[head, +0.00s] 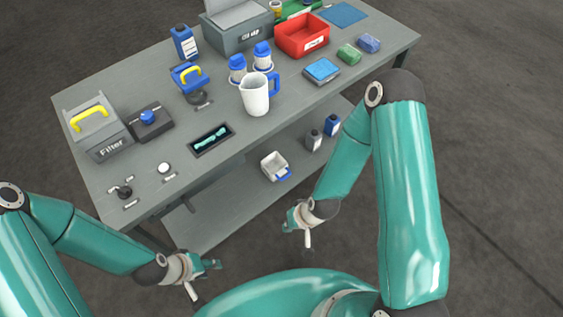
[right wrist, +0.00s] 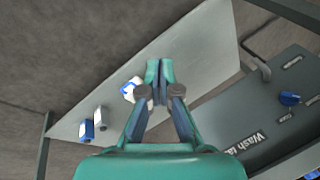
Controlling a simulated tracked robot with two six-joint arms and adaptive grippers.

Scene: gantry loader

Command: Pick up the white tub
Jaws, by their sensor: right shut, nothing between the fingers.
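The white tub (head: 270,160), with a blue part on its near side, sits on the lower shelf (head: 221,208) under the workbench. In the right wrist view the tub (right wrist: 127,88) shows just left of my fingertips, partly beside them. My right gripper (head: 289,219) is in front of the shelf, nearer to me than the tub and apart from it. In the right wrist view its fingertips (right wrist: 159,72) are together with nothing between them. My left gripper (head: 214,265) is low at the front left, away from the tub; its finger opening is too small to tell.
A grey bottle (head: 313,140) and a blue bottle (head: 332,126) stand on the shelf right of the tub. The bench top (head: 285,117) overhangs the shelf. It carries a white jug (head: 255,95), a red bin (head: 300,38) and a Filter box (head: 97,128). The shelf's left part is bare.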

